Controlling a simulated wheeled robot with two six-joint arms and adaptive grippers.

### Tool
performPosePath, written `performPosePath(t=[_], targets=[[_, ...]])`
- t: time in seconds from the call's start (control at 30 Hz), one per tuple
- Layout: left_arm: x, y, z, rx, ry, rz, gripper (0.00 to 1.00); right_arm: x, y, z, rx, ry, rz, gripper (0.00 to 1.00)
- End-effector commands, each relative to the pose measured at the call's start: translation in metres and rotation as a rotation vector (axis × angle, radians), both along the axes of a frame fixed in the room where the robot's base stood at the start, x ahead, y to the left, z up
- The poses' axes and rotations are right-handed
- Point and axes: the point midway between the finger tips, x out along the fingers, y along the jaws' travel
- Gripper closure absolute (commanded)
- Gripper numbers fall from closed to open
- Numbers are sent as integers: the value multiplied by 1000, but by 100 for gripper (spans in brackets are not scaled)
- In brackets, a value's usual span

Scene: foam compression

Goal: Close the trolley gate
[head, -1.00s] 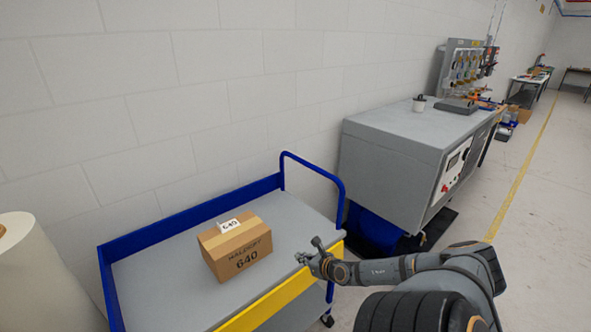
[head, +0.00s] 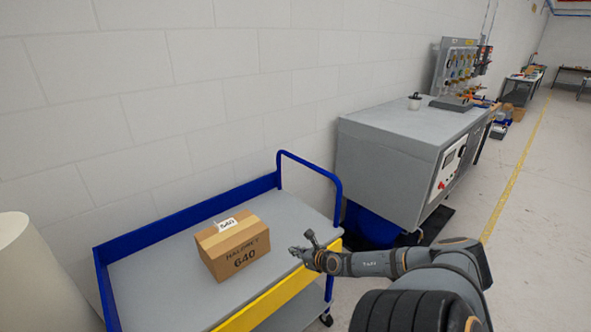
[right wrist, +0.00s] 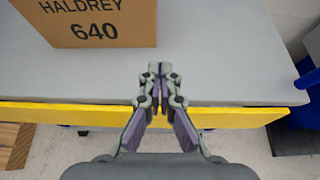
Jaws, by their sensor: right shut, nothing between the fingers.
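The trolley (head: 170,285) has a grey deck, a blue back rail and a blue tubular end handle at the right. Its yellow gate (head: 275,298) runs along the front edge of the deck, and it also spans the right wrist view (right wrist: 60,114). I cannot tell its exact tilt. My right gripper (head: 294,251) reaches over the gate near its right part, with the fingertips above the deck. In the right wrist view the fingers (right wrist: 153,70) are together and empty. Whether they touch the gate is unclear. My left gripper is out of view.
A cardboard box (head: 234,252) marked 640 stands on the deck, left of my right gripper. A grey machine bench (head: 390,165) stands behind the trolley at the right. A pale roll (head: 35,275) is at the left.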

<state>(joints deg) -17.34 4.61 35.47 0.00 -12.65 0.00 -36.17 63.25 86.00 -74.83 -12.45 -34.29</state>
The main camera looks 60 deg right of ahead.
Motion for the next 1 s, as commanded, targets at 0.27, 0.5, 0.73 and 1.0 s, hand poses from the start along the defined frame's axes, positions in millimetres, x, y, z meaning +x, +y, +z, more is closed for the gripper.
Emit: performPosePath(t=[0.27, 0.5, 0.73, 1.0], targets=[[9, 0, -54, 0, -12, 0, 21, -22, 2, -68, 0, 3, -1, 100], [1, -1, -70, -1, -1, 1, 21, -37, 6, -91, 0, 1, -1, 100], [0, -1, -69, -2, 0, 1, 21, -38, 6, -92, 1, 1, -1, 100], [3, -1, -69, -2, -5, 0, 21, -38, 6, -92, 2, 1, -3, 100]])
